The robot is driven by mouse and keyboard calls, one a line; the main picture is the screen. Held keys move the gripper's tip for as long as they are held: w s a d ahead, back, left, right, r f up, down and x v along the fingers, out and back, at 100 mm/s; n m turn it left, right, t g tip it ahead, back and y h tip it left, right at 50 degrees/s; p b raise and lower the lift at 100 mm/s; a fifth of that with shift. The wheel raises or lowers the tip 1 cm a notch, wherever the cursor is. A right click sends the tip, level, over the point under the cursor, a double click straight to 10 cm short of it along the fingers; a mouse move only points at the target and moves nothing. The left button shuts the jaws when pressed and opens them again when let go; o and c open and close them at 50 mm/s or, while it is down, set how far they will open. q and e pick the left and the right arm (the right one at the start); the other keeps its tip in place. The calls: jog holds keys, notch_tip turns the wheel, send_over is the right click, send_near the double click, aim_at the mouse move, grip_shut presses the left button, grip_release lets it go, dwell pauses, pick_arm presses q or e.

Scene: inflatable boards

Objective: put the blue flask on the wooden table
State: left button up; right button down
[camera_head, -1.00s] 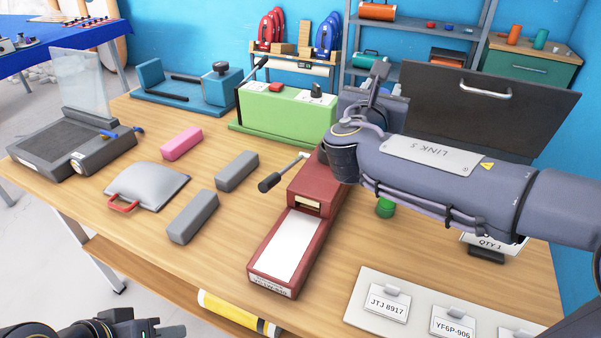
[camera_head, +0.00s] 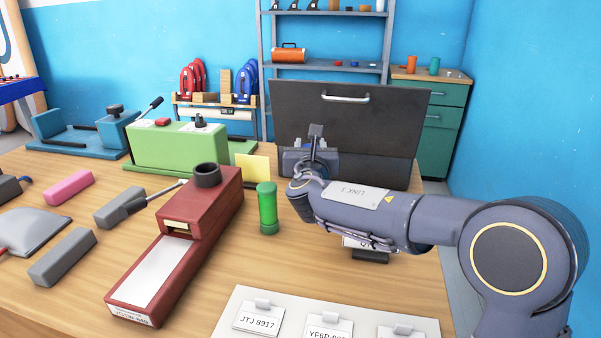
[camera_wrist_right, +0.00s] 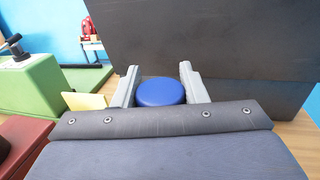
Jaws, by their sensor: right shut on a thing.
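The blue flask shows only as a round blue top (camera_wrist_right: 161,92) in the right wrist view, between the two grey fingers of my right gripper (camera_wrist_right: 160,75), which is shut on it. In the head view my right gripper (camera_head: 312,150) is over the back right of the wooden table (camera_head: 215,280), in front of a black panel. The flask cannot be made out there. Its lower part is hidden, and I cannot tell whether it touches the table. My left gripper is not in view.
A green flask (camera_head: 267,208) stands left of my right arm. A dark red device (camera_head: 190,235), a yellow card (camera_head: 252,169) and a green machine (camera_head: 175,148) are further left. The black panel (camera_head: 345,125) stands close behind the gripper. A label board (camera_head: 260,300) lies at the front.

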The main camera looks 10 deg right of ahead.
jog(key=shift+f+b, duration=0.75)
jog(key=shift+f, duration=1.95)
jog(key=shift+f, duration=0.2)
jog(key=c, duration=0.9)
grip_release()
jog(key=shift+o, duration=0.2)
jog(key=shift+r, duration=0.15)
jog(key=shift+s+a+r, duration=0.1)
jog(key=shift+s+r, duration=0.05)
jog(key=s+a, duration=0.2)
jog(key=s, duration=0.9)
jog(key=shift+s+a, duration=0.15)
jog(key=shift+s, duration=0.15)
